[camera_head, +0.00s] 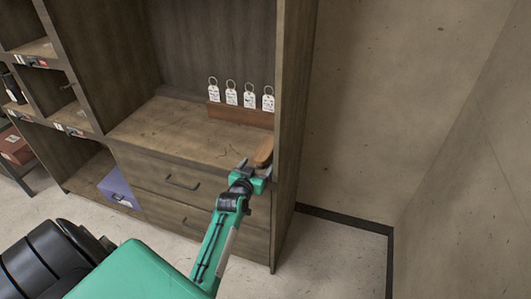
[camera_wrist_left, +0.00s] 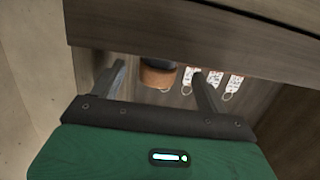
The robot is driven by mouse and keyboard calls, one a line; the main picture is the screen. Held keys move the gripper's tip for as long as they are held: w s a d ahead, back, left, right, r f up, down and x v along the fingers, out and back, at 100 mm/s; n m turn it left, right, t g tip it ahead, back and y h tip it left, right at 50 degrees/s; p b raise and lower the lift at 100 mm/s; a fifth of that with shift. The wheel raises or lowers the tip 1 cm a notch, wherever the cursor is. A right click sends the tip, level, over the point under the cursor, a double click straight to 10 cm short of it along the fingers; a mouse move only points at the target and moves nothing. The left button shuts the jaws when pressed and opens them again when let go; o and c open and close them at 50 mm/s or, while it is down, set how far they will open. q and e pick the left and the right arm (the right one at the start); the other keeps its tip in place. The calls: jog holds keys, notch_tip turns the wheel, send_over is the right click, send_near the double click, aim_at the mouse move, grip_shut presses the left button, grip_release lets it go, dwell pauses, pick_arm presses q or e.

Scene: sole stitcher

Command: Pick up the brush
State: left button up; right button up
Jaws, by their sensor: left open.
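The brush (camera_head: 263,151) shows a brown wooden part at the right end of the shelf surface, close to the cabinet's right side panel. In the left wrist view its orange-brown part (camera_wrist_left: 157,77) and a dark part behind it lie between my two fingers, with gaps on both sides. My left gripper (camera_head: 254,168) is open at the front edge of the shelf, just in front of the brush. The gripper hides the brush's lower end in the head view. My right gripper is not in view.
Several white tags on rings (camera_head: 231,97) stand along a wooden holder (camera_head: 240,116) behind the brush. Drawers (camera_head: 180,185) are below the shelf. A purple box (camera_head: 118,188) sits in the lower left compartment. The shelf surface left of the brush is clear.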

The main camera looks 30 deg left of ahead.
aim_at(263, 156)
pick_arm(q)
jog(key=shift+x, duration=0.9)
jog(key=x, duration=0.4)
jog(key=shift+w, duration=0.3)
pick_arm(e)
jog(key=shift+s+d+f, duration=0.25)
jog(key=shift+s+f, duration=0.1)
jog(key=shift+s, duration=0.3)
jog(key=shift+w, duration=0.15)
pick_arm(q)
jog(key=c, duration=1.1)
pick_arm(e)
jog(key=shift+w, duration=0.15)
